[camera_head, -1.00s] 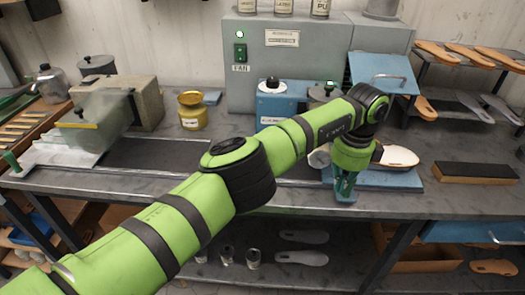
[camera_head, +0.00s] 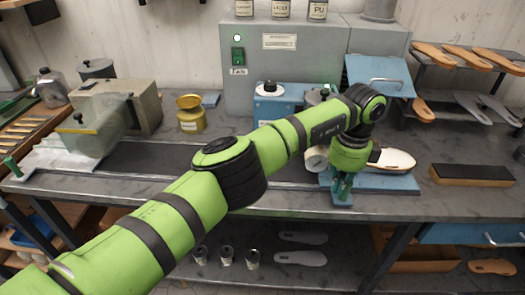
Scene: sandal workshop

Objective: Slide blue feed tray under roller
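The blue feed tray (camera_head: 400,183) lies on the bench at centre right, with a pale sole (camera_head: 396,158) on it. A blue tab (camera_head: 342,201) sticks out at its front left. My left gripper (camera_head: 342,189) points down at this tab, its green fingers at or touching it. I cannot tell whether they grip it. A whitish cylinder (camera_head: 315,159), perhaps the roller, shows partly behind my arm at the tray's left end. My wrist and forearm hide much of it and of the blue machine (camera_head: 277,102) behind. My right gripper is not in view.
A black-topped wooden block (camera_head: 472,175) lies right of the tray. A grey cabinet (camera_head: 290,65) stands behind. A brass pot (camera_head: 191,115) and a machine with a clear guard (camera_head: 98,125) stand at the left. The dark bench strip (camera_head: 150,160) is clear.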

